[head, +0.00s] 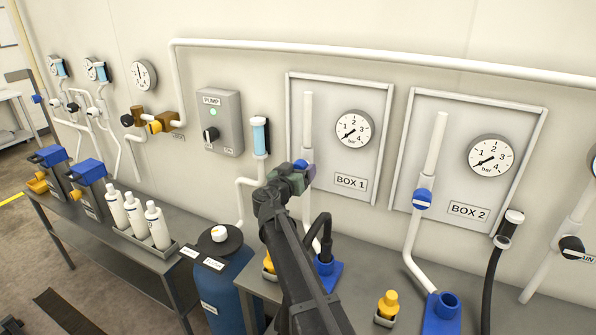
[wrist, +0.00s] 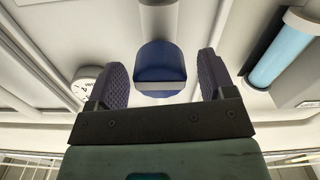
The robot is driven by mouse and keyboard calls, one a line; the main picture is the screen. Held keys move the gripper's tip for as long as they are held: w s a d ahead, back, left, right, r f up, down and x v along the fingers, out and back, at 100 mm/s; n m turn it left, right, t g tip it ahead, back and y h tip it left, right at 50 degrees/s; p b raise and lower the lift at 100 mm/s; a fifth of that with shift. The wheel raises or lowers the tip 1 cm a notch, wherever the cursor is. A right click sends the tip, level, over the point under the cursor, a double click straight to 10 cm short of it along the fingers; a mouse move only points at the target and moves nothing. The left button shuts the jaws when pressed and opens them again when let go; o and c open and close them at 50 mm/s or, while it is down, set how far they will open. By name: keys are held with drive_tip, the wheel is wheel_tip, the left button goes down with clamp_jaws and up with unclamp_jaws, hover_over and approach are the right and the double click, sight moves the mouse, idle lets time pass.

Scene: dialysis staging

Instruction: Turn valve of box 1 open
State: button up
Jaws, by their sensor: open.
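The box 1 panel (head: 335,130) is on the wall with its gauge (head: 353,129) and a white vertical pipe (head: 308,120). My gripper (head: 300,175) is at the pipe's lower part, over the box 1 valve, whose blue top (head: 301,163) just shows in the head view. In the wrist view the blue valve knob (wrist: 160,62) sits between the two spread fingers of my gripper (wrist: 162,65), with a gap on each side. Its pale bar lies crosswise to the pipe (wrist: 158,18). Whether the fingers reach level with the knob is hard to tell.
Box 2 (head: 468,160) is to the right, with its blue valve (head: 422,199) and pale crosswise bar. The pump switch box (head: 219,122) and a light-blue cartridge (head: 260,136) are to the left.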

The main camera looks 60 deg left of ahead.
drive_tip(key=c, duration=0.9)
drive_tip(key=shift+n, duration=0.3)
drive_tip(key=n, duration=0.3)
drive_tip(key=shift+n, duration=0.4)
drive_tip(key=n, duration=0.9)
drive_tip(key=shift+f+n, duration=0.1)
drive_tip(key=shift+n, duration=2.1)
